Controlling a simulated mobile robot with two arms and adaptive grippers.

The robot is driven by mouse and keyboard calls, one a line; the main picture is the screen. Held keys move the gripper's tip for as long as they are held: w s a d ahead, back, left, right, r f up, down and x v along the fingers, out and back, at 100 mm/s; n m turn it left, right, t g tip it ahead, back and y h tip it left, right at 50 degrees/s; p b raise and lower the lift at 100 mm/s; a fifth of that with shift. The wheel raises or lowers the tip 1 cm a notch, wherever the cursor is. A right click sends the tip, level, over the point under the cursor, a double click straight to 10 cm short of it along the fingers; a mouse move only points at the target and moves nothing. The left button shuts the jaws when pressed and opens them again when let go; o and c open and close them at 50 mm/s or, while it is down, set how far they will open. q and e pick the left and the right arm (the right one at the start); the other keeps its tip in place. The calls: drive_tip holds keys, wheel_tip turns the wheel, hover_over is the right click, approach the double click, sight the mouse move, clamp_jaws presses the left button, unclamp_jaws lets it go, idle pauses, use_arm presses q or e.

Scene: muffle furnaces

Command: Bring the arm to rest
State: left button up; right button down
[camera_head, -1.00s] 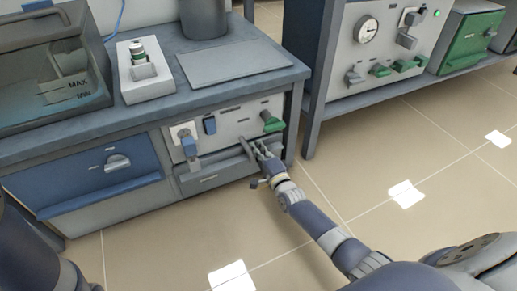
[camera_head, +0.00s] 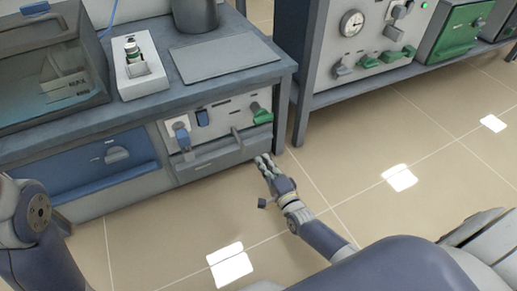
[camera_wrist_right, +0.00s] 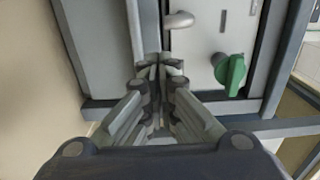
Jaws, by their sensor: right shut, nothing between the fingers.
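My right gripper (camera_head: 265,161) is in the head view, just in front of the lower right corner of the left bench's control panel (camera_head: 223,117). It is shut and empty; its closed fingers also show in the right wrist view (camera_wrist_right: 160,68). A green knob (camera_head: 261,114) on the panel is above the fingertips, with a grey handle (camera_head: 237,138) to its left. In the right wrist view the green knob (camera_wrist_right: 234,74) is right of the fingers and the grey handle (camera_wrist_right: 180,20) is above them. My left arm shows at the lower left, but its gripper is out of view.
The left bench carries a clear tank (camera_head: 50,75), a white holder with a vial (camera_head: 138,78) and a grey plate (camera_head: 222,56). A second bench (camera_head: 352,78) with a gauge stands at the right. The tiled floor (camera_head: 330,170) in front is open.

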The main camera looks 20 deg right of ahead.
drive_tip(key=shift+s, duration=0.75)
